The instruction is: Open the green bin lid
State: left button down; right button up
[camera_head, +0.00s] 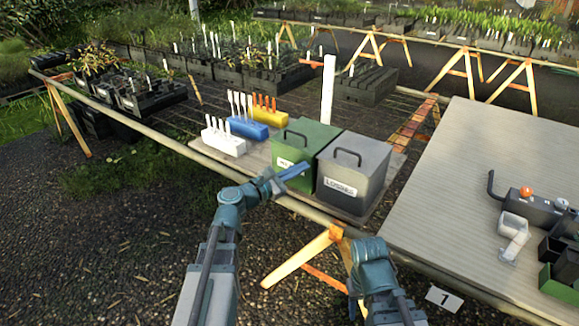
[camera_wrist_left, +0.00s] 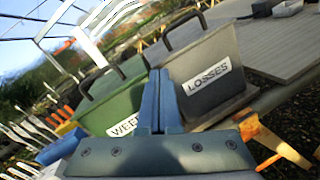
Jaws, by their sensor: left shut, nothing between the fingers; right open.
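The green bin (camera_head: 291,154) stands on the slatted bench in the head view, with a black handle on its closed lid (camera_head: 309,136). It also shows in the left wrist view (camera_wrist_left: 100,108), with a partly hidden white label. My left gripper (camera_head: 296,170) is shut and empty, in front of the green bin's front face and below its lid. In the left wrist view its blue fingers (camera_wrist_left: 159,98) are together between the green and grey bins; I cannot tell whether they touch the bin. My right arm (camera_head: 372,265) shows at the bottom of the head view, but its fingers are not visible.
The grey bin (camera_head: 352,172), labelled LOSSES, stands close to the green bin's right. White (camera_head: 222,142), blue (camera_head: 247,127) and yellow (camera_head: 268,114) blocks with upright tags stand to its left.

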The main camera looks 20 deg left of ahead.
pick_arm(q)
jog(key=w+a+n+t+y+b, duration=0.1)
jog(key=a+n+t+y+b, duration=0.25)
jog(key=a+n, duration=0.5)
jog(key=w+d+r+m+p, duration=0.1)
jog(key=w+d+p, duration=0.1)
jog(key=w, duration=0.7)
jog(key=shift+w+d, duration=0.3)
pick_arm(e)
notch_tip(320, 180, down, 3)
jog(key=shift+r, duration=0.1)
pick_arm(q)
jog(key=shift+r+h+p, duration=0.15)
jog(key=shift+h+p, duration=0.1)
jog(key=shift+p, duration=0.1)
